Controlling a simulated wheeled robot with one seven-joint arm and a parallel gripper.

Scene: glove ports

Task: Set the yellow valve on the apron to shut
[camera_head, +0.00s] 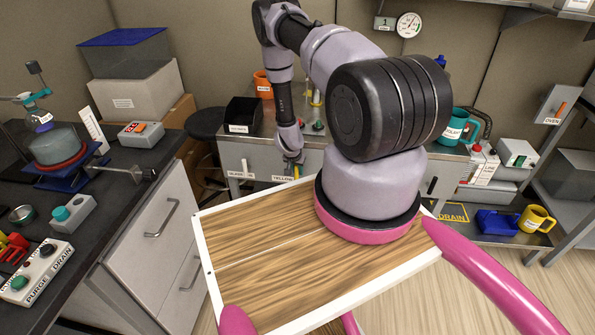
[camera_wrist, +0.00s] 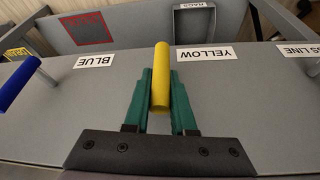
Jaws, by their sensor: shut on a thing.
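The yellow valve (camera_wrist: 161,78) is a thick lever handle on the grey apron (camera_wrist: 220,105), lying lengthwise up the wrist view. My gripper (camera_wrist: 161,90) has its two green fingers on either side of the lever, shut on it. The YELLOW label (camera_wrist: 207,54) is just right of the lever. In the head view my gripper (camera_head: 295,168) is at the apron's front face, above the YELLOW label (camera_head: 283,178); the valve is mostly hidden there by the gripper. The valve's pivot and any open or shut marks cannot be made out.
A blue valve lever (camera_wrist: 18,84) stands left of the BLUE label (camera_wrist: 94,61) in the wrist view. Another handle shows at the right edge by a partly cut-off label (camera_wrist: 298,48). A dark bench (camera_head: 110,185) stands at left in the head view.

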